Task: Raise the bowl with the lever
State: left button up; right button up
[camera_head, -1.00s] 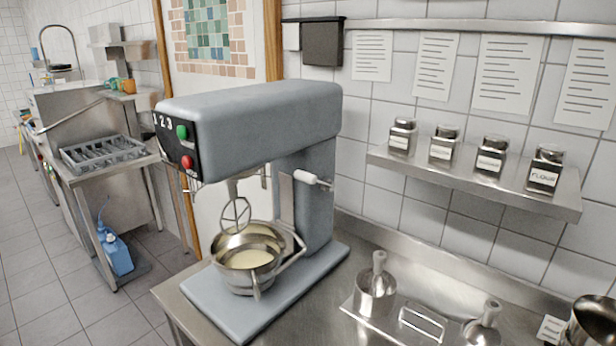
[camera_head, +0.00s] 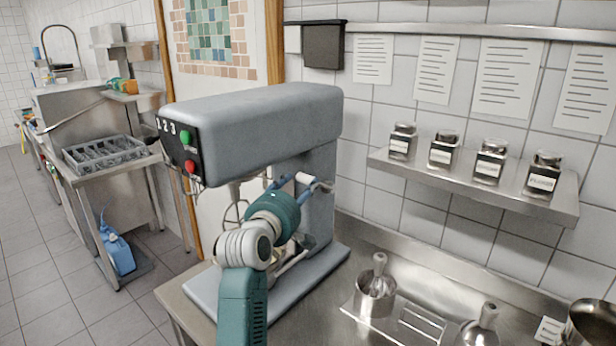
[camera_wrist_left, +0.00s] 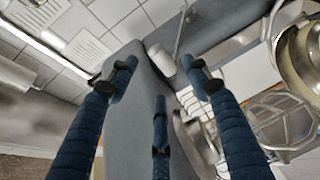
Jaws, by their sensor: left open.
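The grey mixer (camera_head: 255,125) stands on the counter. The lever (camera_head: 304,179), with a white handle, sticks out from its column. My left gripper (camera_head: 288,183) is open, with its fingertips at the lever. In the left wrist view, the white lever handle (camera_wrist_left: 160,60) shows between the open blue fingers (camera_wrist_left: 158,72), near their tips; I cannot tell whether they touch it. The metal bowl is mostly hidden behind my left arm in the head view. Its metal side (camera_wrist_left: 304,70) shows at the right of the left wrist view, beside the wire whisk (camera_wrist_left: 282,122). My right gripper is not in view.
A steel shelf (camera_head: 470,190) with several labelled jars is on the wall to the right. A sink table with a rack (camera_head: 105,155) is at the left.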

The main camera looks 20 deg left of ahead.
aim_at(307, 181)
pick_arm(q)
jog(key=w, duration=0.2)
jog(key=w+p, duration=0.1)
jog(key=w, duration=0.2)
jog(key=w+p, duration=0.1)
jog(key=w, duration=0.1)
jog(key=shift+w+a+f, duration=0.2)
jog(key=shift+w+f, duration=0.1)
jog(key=shift+f, duration=0.1)
jog(key=shift+c, duration=0.4)
